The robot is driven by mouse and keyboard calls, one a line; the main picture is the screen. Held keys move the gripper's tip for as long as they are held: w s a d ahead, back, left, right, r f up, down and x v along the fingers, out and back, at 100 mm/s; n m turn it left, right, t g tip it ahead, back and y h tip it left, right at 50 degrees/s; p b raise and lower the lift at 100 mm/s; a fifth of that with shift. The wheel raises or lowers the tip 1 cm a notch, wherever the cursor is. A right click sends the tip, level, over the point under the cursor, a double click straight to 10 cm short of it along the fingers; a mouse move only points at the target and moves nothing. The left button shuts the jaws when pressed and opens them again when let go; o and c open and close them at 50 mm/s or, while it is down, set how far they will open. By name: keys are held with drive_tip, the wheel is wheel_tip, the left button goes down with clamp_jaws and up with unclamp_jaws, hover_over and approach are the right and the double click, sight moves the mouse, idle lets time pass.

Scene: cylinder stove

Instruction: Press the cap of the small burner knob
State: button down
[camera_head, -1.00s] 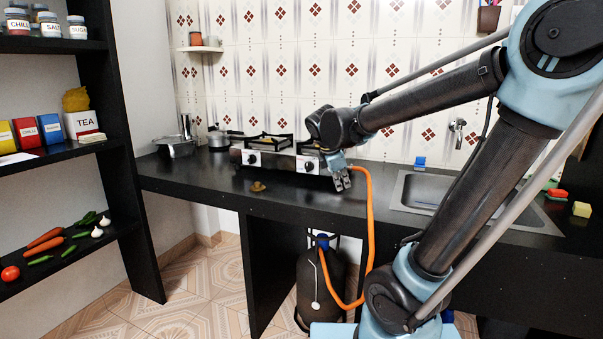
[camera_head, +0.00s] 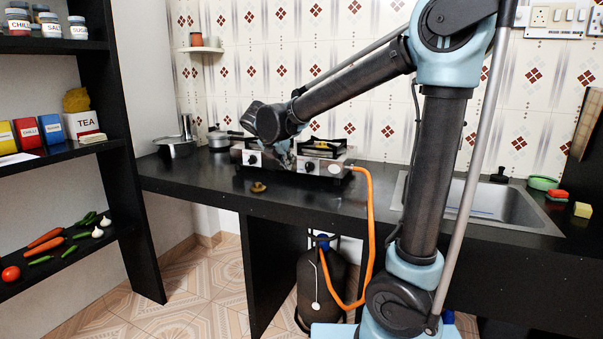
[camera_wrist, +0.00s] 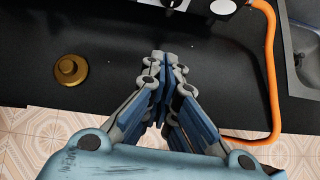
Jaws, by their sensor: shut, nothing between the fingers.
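The two-burner stove (camera_head: 332,168) stands on the black counter, with a steel front and two dark knobs. The left knob (camera_head: 253,160) and the right knob (camera_head: 309,167) both show in the head view. The right knob (camera_wrist: 222,6) is cut by the top edge in the wrist view. I cannot tell which knob is the small burner's. My gripper (camera_wrist: 164,58) is shut and empty, over the counter in front of the stove. In the head view my gripper (camera_head: 284,156) is small and partly hidden by my wrist, between the knobs, apparently apart from both.
A brass round piece (camera_head: 258,187) lies on the counter in front of the stove. An orange hose (camera_head: 370,215) runs from the stove's right side to a gas cylinder (camera_head: 322,285). Pots (camera_head: 176,147) stand left; a sink (camera_head: 470,200) is right.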

sight(307, 169)
drive_tip(key=x, duration=0.9)
drive_tip(key=shift+w+f, duration=0.1)
drive_tip(key=w, duration=0.1)
drive_tip(key=w+d, duration=0.1)
drive_tip(key=w, duration=0.1)
drive_tip(key=shift+d+f, duration=0.2)
drive_tip(key=shift+f, duration=0.05)
drive_tip(key=shift+w+d, duration=0.25)
drive_tip(key=shift+w, duration=0.35)
